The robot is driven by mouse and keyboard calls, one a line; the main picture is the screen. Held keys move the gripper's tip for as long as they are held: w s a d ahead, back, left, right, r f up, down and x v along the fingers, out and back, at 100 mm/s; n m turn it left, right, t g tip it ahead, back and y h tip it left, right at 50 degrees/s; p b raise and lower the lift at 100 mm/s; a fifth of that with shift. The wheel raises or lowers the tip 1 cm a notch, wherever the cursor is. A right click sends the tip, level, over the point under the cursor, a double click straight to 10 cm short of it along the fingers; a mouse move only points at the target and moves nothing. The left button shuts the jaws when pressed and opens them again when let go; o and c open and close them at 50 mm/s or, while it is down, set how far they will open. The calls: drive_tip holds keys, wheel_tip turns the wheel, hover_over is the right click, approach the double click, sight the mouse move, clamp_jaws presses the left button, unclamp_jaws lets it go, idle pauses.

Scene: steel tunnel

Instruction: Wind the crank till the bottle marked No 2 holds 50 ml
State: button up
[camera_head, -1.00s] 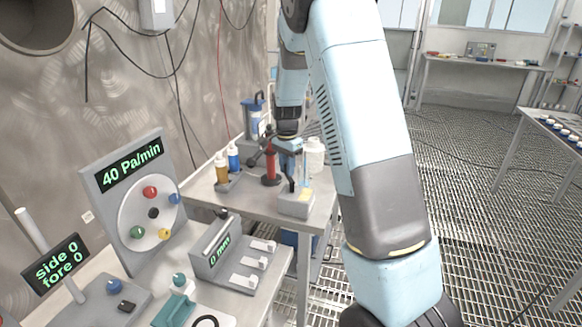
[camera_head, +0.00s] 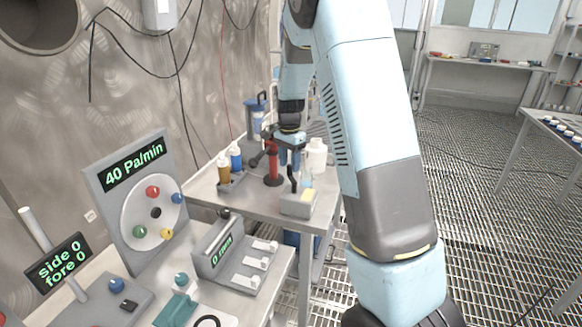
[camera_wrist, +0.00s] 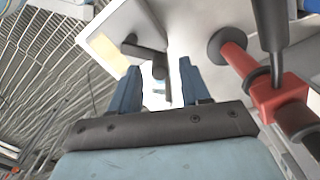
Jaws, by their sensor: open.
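A pale box with a yellow label (camera_head: 299,203) stands on the far bench, with a black crank handle (camera_head: 293,180) on it. My gripper (camera_head: 290,160) is just above the handle, pointing down. In the wrist view my gripper (camera_wrist: 158,68) is open, and the black handle (camera_wrist: 158,62) shows in the gap between the blue fingertips; whether it touches them I cannot tell. An orange bottle (camera_head: 223,172) and a blue bottle (camera_head: 235,157) stand to the left, and a white bottle (camera_head: 316,153) stands behind the box. No bottle marking or liquid level is readable.
A red stand (camera_head: 273,165) with a dark clamp is close to the left of my gripper and also shows in the wrist view (camera_wrist: 277,98). The near bench carries a 40 Pa/min panel (camera_head: 138,190) and a switch box (camera_head: 228,247). Grated floor lies right.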

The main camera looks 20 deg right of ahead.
wheel_tip(320, 180, up, 12)
drive_tip(key=shift+f, duration=0.2)
idle(0.4)
